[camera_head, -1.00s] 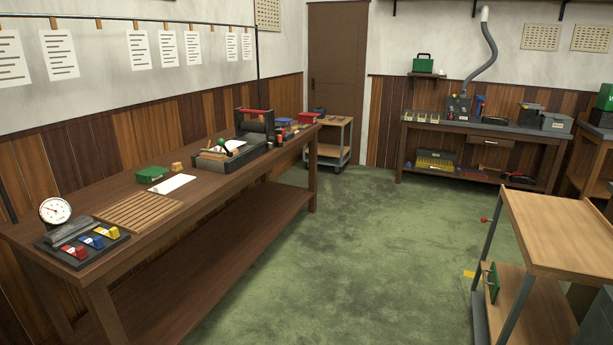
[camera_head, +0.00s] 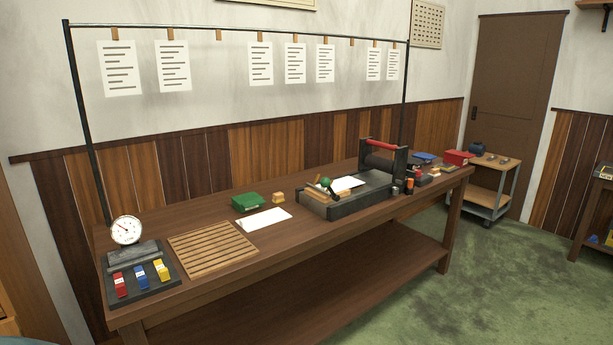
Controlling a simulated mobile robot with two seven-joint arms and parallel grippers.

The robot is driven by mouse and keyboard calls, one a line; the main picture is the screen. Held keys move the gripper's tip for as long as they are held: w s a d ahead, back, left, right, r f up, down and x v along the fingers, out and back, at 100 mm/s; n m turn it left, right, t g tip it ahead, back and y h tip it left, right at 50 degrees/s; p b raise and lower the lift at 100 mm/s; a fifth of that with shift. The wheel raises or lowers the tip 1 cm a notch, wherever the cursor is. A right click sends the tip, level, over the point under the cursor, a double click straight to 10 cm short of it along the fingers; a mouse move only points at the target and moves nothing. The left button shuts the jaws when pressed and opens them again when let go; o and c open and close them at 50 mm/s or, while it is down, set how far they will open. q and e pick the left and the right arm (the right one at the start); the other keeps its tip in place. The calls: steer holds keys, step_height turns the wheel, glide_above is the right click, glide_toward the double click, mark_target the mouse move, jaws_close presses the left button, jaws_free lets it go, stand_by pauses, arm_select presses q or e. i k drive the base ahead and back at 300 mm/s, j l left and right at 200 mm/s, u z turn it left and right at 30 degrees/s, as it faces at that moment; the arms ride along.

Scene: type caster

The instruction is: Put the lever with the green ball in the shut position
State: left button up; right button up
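A green ball (camera_head: 326,183) shows on the near left part of a dark press (camera_head: 350,203) that stands on the long wooden table (camera_head: 215,287). The ball is small in the view. Its lever is hard to make out among light wooden pieces, so I cannot tell its position. The press has a dark roller frame with a red bar (camera_head: 386,146) on top at its right end. A white sheet lies on the press bed. Neither of my grippers is in view.
On the table are a dial gauge (camera_head: 126,230), a tray with red, blue and yellow pieces (camera_head: 143,291), a slatted wooden rack (camera_head: 212,248), a green box (camera_head: 248,202) and white paper (camera_head: 264,218). Sheets hang on a rail behind.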

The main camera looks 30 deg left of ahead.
mark_target(326, 182)
steer(key=i+l+u, duration=0.1)
steer(key=i+u, duration=0.3)
steer(key=i+l+u, duration=0.15)
steer(key=u, duration=0.25)
steer(key=i+l+u, duration=0.5)
steer(key=l, duration=0.15)
steer(key=i+l+u, duration=0.2)
steer(key=l+u, duration=0.15)
steer(key=l, duration=0.3)
